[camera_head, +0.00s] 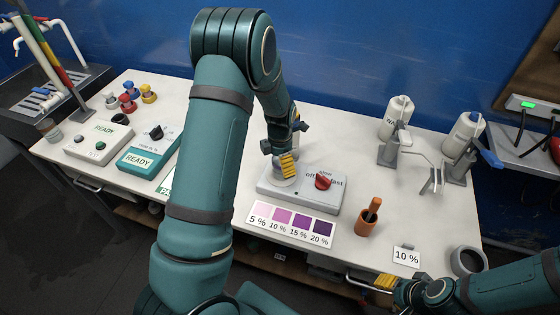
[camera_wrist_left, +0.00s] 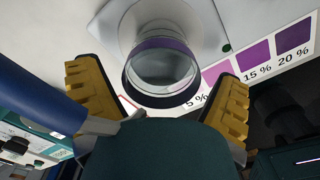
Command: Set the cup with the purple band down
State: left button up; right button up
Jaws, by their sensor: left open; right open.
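The cup with the purple band (camera_wrist_left: 163,68) is a clear vessel, seen from above in the left wrist view. It stands on the light grey stirrer (camera_head: 333,205), on the round plate at its left end. My left gripper (camera_head: 286,163) is open, its yellow-padded fingers to either side of the cup, with gaps visible in the left wrist view (camera_wrist_left: 157,100). In the head view the gripper mostly hides the cup. My right gripper (camera_head: 384,283) is open and empty at the table's front edge, partly out of view at the bottom.
The stirrer has a red knob (camera_head: 323,181). A purple colour chart (camera_head: 290,224) lies in front of it. An orange holder (camera_head: 366,222), a 10 % card (camera_head: 406,256) and a grey ring (camera_head: 468,261) are to the right. White bottles (camera_head: 397,117) stand behind.

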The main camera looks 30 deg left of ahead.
pick_arm(q)
notch_tip(320, 180, up, 12)
jog(key=p, duration=0.1)
jog(key=shift+r, duration=0.2)
dwell(0.7)
